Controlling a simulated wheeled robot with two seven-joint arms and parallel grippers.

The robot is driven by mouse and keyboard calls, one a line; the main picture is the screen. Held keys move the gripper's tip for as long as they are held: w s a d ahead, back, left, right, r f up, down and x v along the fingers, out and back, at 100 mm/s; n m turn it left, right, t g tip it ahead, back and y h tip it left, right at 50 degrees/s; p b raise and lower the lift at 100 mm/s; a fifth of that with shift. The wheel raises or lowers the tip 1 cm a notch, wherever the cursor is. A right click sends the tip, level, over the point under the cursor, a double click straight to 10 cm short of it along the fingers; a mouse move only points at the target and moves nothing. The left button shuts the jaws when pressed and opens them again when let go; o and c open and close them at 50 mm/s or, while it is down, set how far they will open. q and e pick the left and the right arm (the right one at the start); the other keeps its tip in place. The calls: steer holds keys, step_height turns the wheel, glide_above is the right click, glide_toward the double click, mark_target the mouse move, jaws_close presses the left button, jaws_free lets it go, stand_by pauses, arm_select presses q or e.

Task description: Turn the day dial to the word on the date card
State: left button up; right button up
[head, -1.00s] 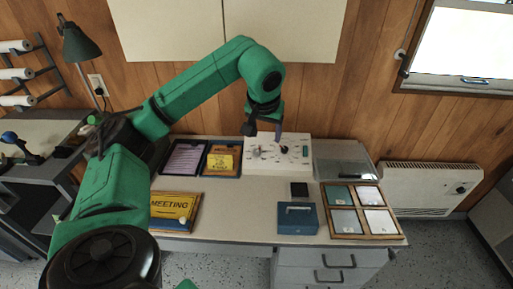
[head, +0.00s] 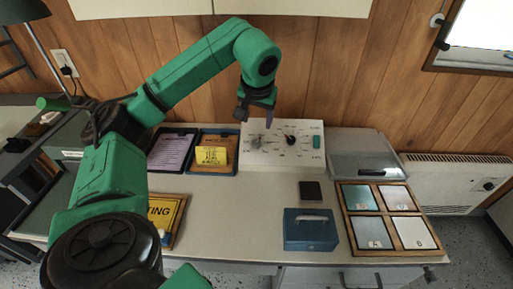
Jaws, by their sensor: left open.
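A white panel (head: 309,156) stands upright at the back of the desk. It carries a black dial knob (head: 291,140) right of centre and a lighter grey dial (head: 257,143) on the left, with small words around them too small to read. A green strip (head: 317,142) sits at its right. A yellow card (head: 211,155) with black print stands in a blue tray left of the panel; its words are not readable. My left gripper (head: 256,115) hangs open and empty in front of the panel's upper left, pointing down. My right gripper is not in view.
A blue cash box (head: 311,230) and a small black block (head: 311,190) stand on the desk (head: 240,215). A wooden tray (head: 390,249) with several tiles is at right. A yellow sign (head: 166,212) is partly behind my arm. The desk middle is clear.

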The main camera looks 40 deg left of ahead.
mark_target(256, 142)
arm_select(q)
steer(key=x, duration=1.4)
jaws_close()
